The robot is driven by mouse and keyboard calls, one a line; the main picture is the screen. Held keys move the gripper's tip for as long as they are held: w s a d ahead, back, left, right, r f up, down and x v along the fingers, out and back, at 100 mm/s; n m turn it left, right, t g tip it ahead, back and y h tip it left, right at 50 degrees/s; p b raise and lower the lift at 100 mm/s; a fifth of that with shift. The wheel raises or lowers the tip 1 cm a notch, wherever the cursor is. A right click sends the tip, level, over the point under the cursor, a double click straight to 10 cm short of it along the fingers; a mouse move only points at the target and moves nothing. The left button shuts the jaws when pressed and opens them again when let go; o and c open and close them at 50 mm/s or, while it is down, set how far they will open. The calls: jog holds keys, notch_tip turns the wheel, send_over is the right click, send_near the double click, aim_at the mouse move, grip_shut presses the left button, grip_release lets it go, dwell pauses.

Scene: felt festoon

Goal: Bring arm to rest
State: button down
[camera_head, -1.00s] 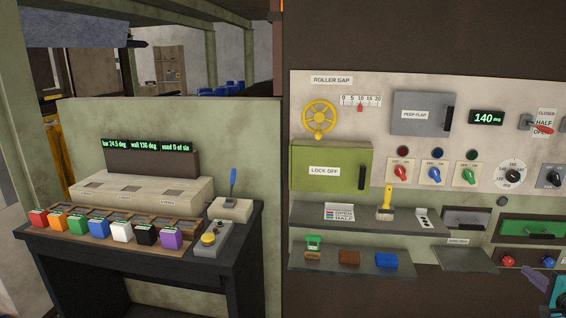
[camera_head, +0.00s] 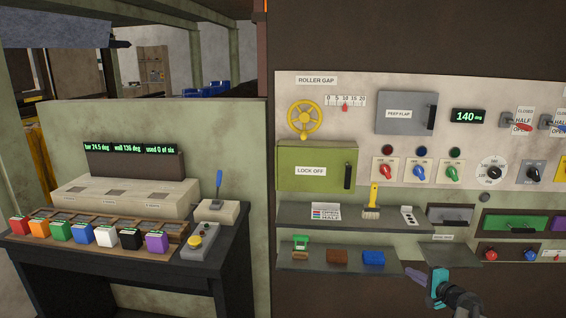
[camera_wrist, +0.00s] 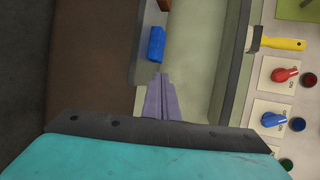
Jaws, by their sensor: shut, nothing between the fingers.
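In the head view the blue block (camera_head: 373,258) sits on the lower shelf (camera_head: 320,269). The rest of my arm is mostly out of view.
The upper shelf (camera_head: 290,218) holds a yellow brush (camera_head: 372,200). A grey tray (camera_head: 447,255) juts out close above my gripper. Red, blue and green knobs are on the panel. On the left, a black bench (camera_head: 225,243) carries several coloured blocks. Open space lies between bench and panel.

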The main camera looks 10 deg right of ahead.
jog(key=a+f+n+g+y, duration=0.1)
jog(key=a+f+g, duration=0.1)
jog(key=a+f, duration=0.5)
jog(key=w+a+f+n+g+y, duration=0.1)
jog(key=a+f+n+y, duration=0.15)
jog(key=a, duration=0.85)
jog(key=a+f+n+g+y, duration=0.1)
jog(key=a+f+g, duration=0.1)
jog(key=a+f, duration=0.45)
jog(key=s+a+f+n+g, duration=0.1)
jog(key=s+a+f+g, duration=0.2)
jog(key=a, duration=0.4)
jog(key=s+a+f+n+y, duration=0.1)
jog(key=s+a+f+n, duration=0.1)
jog(key=s+a+f, duration=0.35)
jog(key=s+a+f+n+g, duration=0.1)
jog(key=s+a+f+g, duration=0.1)
jog(key=a, duration=0.7)
jog(key=s+a+f+n+g+h, duration=0.1)
jog(key=s+a+f+n+g, duration=0.25)
jog(key=s, duration=0.75)
jog(key=s+a+f+n+g+h, duration=0.1)
jog(key=s+a+f+n+g, duration=0.3)
jog(key=s, duration=0.6)
jog(key=s+d+n+g+h, duration=0.2)
jog(key=s+d+h, duration=0.3)
jog(key=s+d, duration=0.3)
jog(key=s+p, duration=0.1)
jog(key=s, duration=0.2)
jog(key=shift+s+f, duration=0.3)
